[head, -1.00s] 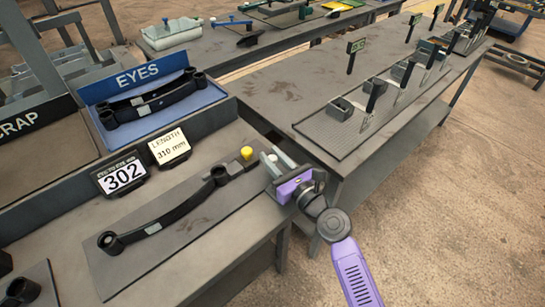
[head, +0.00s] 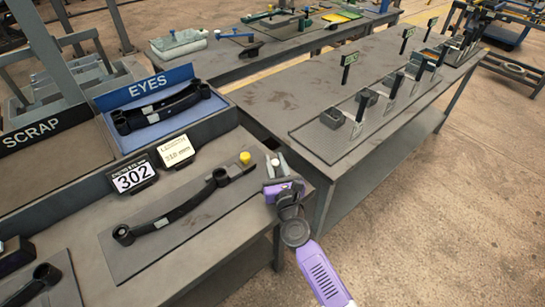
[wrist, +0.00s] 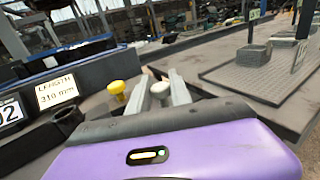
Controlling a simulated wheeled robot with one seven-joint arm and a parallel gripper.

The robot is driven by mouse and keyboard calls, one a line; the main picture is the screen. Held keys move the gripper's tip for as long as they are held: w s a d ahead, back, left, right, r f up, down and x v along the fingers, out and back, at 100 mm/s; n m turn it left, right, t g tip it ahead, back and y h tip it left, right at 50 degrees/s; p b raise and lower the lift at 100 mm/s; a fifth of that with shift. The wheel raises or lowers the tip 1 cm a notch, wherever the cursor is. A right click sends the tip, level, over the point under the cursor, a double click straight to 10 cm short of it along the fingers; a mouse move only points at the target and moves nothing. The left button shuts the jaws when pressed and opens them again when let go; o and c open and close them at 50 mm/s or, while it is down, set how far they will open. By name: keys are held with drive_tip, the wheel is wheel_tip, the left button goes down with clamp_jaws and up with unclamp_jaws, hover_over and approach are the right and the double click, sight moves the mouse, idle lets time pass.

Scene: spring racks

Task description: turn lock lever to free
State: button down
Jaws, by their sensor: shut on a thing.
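My purple gripper (head: 276,169) is at the right end of the near bench, its two grey fingers pointing away across the bench. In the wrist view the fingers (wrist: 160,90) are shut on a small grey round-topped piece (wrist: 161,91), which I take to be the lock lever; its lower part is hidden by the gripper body. A yellow knob (head: 245,157) stands just left of the fingers, apart from them; it also shows in the wrist view (wrist: 117,88). A black leaf spring (head: 176,212) with eyed ends lies on the plate left of the knob. The lever's angle cannot be told.
A 302 sign (head: 132,177) and a length card (head: 175,152) stand behind the spring. A blue EYES tray (head: 171,82) holds another spring. A second bench (head: 285,95) with a row of fixtures stands beyond, across a gap.

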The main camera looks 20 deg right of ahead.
drive_tip(key=h, duration=0.1)
drive_tip(key=m+h, duration=0.2)
drive_tip(key=shift+s+d+r+g+p, duration=0.15)
drive_tip(key=shift+s+d+g+p, duration=0.15)
drive_tip(key=shift+g+p, duration=0.1)
drive_tip(key=m+h, duration=0.1)
drive_tip(key=g+h+b, duration=0.1)
drive_tip(key=s+d+m+h, duration=0.1)
drive_tip(key=shift+f+m+g+h, duration=0.3)
drive_tip(key=shift+g+h, duration=0.1)
drive_tip(key=m+g+h+b, duration=0.1)
drive_tip(key=s+d+m+g+h+b, duration=0.1)
drive_tip(key=h+b, duration=0.1)
drive_tip(key=shift+s+m+b, duration=0.2)
drive_tip(key=shift+m+b, duration=0.1)
drive_tip(key=shift+s+d+r+m+g+h+b, duration=0.15)
drive_tip(key=shift+s+m+g+h+b, duration=0.2)
drive_tip(key=shift+m+g+h+b, duration=0.3)
drive_tip(key=shift+g, duration=0.25)
drive_tip(key=c, duration=1.2)
unclamp_jaws()
drive_tip(key=shift+o, duration=0.2)
